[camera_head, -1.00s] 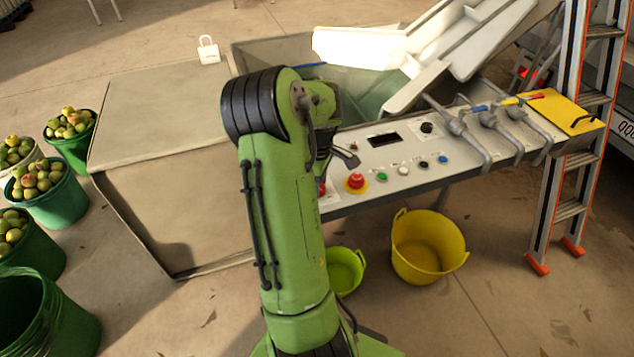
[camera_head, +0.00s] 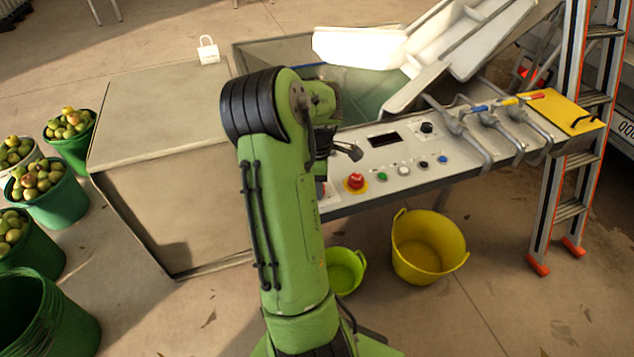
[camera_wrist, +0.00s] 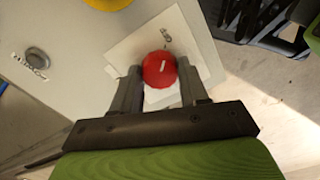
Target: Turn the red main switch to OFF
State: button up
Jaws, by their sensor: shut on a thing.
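The red main switch (camera_wrist: 159,69) is a round red knob with a white mark on its face, on a pale plate (camera_wrist: 125,48) in the wrist view. The white mark is tilted slightly from upright, toward the printed label above the knob. My gripper (camera_wrist: 159,82) has one finger on each side of the knob and is shut on it. In the head view a small red part of the switch (camera_head: 321,189) shows beside my arm, which hides the rest. The gripper's fingers are mostly hidden there.
A red mushroom button on a yellow ring (camera_head: 355,181) sits close to the right of the switch. Several small buttons, a display (camera_head: 384,140) and a black knob (camera_head: 427,127) share the panel. Yellow (camera_head: 428,247) and green (camera_head: 345,270) tubs stand below.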

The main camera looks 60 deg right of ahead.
jog(key=o, duration=1.1)
jog(key=shift+c, duration=0.2)
notch_tip(320, 180, up, 16)
jog(key=p, duration=0.6)
jog(key=shift+f, duration=0.1)
